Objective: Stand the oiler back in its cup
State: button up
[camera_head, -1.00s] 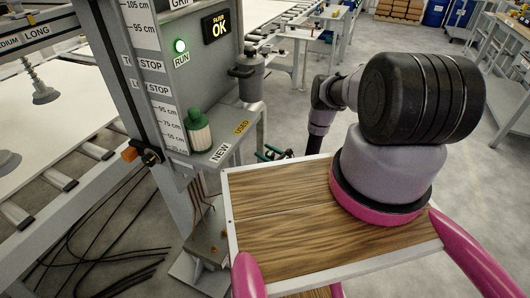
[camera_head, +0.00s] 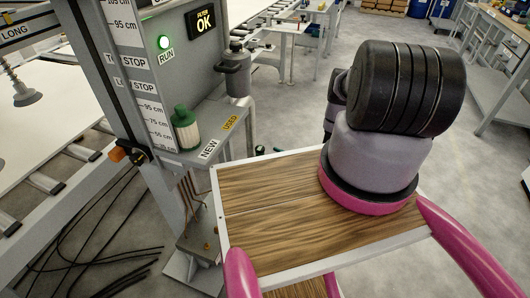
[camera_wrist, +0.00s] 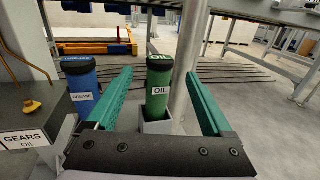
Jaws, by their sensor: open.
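The oiler, a dark green cylinder labelled OIL (camera_wrist: 159,95), stands about upright in the wrist view. Its lower end is in a square grey cup (camera_wrist: 156,128), which hides its base. My gripper (camera_wrist: 158,74) has two green fingers spread wide, one on each side of the oiler, with visible gaps. A blue cylinder labelled GREASE (camera_wrist: 82,90) stands outside the left finger. In the head view my arm hides most of the gripper, and I cannot make out the oiler there.
A grey bracket labelled GEARS OIL (camera_wrist: 25,140) is at the left in the wrist view. A grey post rises just behind the oiler. In the head view a machine column (camera_head: 95,60) carries a shelf with a green-capped filter (camera_head: 186,130) and a grey canister (camera_head: 238,75).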

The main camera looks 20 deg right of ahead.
jog(key=w+a+r+n+g+y, duration=0.15)
jog(key=w+r+n+g, duration=0.25)
jog(key=r, duration=0.7)
jog(key=w+r+n+g+y, duration=0.3)
jog(key=w+r+n, duration=0.15)
jog(key=r, duration=0.65)
jog(key=s+a+r+n+g+h, duration=0.1)
jog(key=a+r+n+g, duration=0.15)
jog(key=r, duration=0.75)
jog(key=s+a+r+n+g+h, duration=0.15)
jog(key=r+n+g, duration=0.25)
jog(key=r, duration=0.7)
jog(key=s+r+n+h, duration=0.3)
jog(key=s+r, duration=0.3)
jog(key=r, duration=0.3)
jog(key=s+r+n+h, duration=0.3)
jog(key=s+r, duration=0.3)
jog(key=r, duration=0.4)
jog(key=s+d+r+n+t+h, duration=0.1)
jog(key=s+d+r+t+h, duration=0.1)
jog(key=s+r, duration=0.3)
jog(key=s+d+r+n+t+h, duration=0.2)
jog(key=s+r+t+h, duration=0.1)
jog(key=s, duration=0.9)
notch_tip(320, 180, up, 3)
jog(key=shift+s+f+t, duration=0.15)
jog(key=shift+f+t, duration=0.05)
jog(key=shift+t, duration=0.65)
jog(key=shift+c, duration=0.3)
